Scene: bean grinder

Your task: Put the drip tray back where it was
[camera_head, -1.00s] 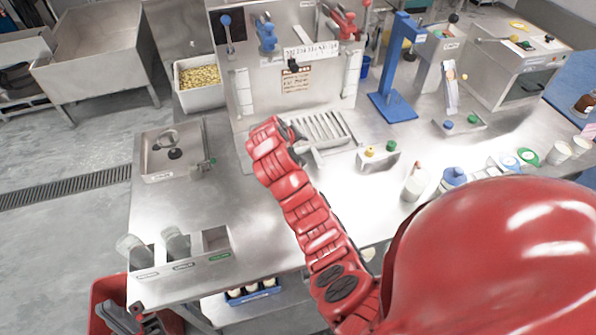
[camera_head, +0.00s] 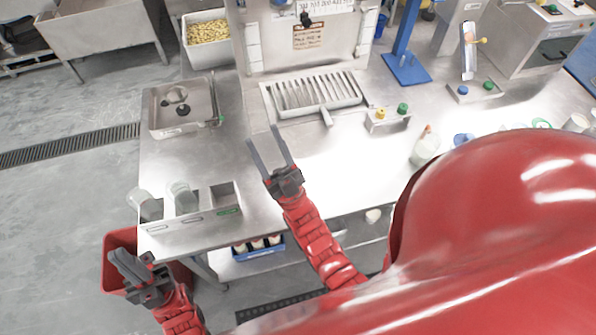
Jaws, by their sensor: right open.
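The drip tray (camera_head: 318,92) is a slotted metal tray with a short handle at its front. It lies flat at the foot of the steel machine (camera_head: 283,42), with its handle pointing toward me. My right gripper (camera_head: 267,148) is open and empty. Its two long grey fingers point toward the machine, below and left of the tray, apart from it. My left gripper (camera_head: 124,266) hangs low at the left, over the red bin and away from the tray. Its finger gap is not clear.
A sink-like box (camera_head: 184,104) stands left of the tray. A small block with yellow and green buttons (camera_head: 387,117) and a bottle (camera_head: 425,147) stand right. A cup holder (camera_head: 190,222) is at the front left edge, above a red bin (camera_head: 119,242).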

